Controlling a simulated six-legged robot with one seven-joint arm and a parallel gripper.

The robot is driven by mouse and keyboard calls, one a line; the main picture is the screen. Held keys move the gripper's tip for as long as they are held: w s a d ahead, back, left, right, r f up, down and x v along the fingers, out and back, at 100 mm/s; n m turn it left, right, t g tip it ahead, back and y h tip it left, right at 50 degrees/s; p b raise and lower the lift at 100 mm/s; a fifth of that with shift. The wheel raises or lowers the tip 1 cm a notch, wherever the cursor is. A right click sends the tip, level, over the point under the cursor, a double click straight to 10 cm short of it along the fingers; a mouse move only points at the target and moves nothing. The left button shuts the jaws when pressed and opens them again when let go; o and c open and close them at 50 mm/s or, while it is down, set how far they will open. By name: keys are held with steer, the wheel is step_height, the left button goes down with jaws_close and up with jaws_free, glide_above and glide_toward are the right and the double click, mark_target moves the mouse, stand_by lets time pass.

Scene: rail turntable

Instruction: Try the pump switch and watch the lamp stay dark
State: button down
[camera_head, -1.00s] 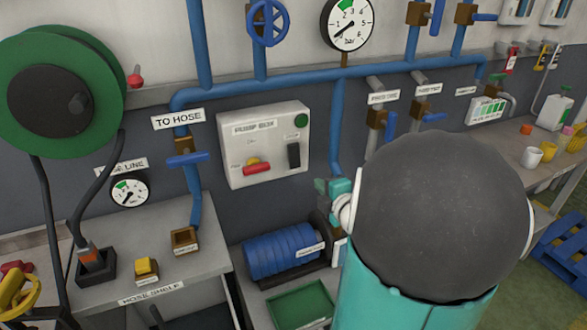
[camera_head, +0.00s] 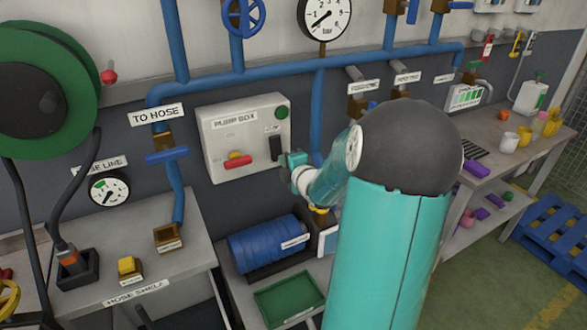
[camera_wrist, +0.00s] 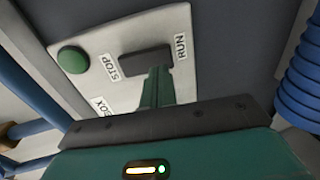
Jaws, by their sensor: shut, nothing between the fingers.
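The pale pump box (camera_head: 215,140) is on the wall, left of centre in the head view. Its round green lamp (camera_head: 282,112) looks dark and unlit; it also shows in the wrist view (camera_wrist: 73,60). The black pump switch (camera_head: 275,147) is below the lamp. In the wrist view the switch (camera_wrist: 144,62) lies between the STOP and RUN labels; I cannot tell which way it is set. My gripper (camera_head: 288,160) is shut and empty, just right of the switch. In the wrist view its fingertips (camera_wrist: 160,72) overlap the switch's RUN-side part; contact is unclear.
A red handle (camera_head: 237,160) is on the box's left part. A blue pipe (camera_head: 317,115) runs down close right of the box. Below are a blue ribbed motor (camera_head: 265,243) and a green tray (camera_head: 290,300). The hose shelf (camera_head: 150,275) is at lower left.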

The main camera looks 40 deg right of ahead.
mark_target(276, 148)
steer(key=shift+x, duration=1.15)
steer(key=shift+f, duration=0.1)
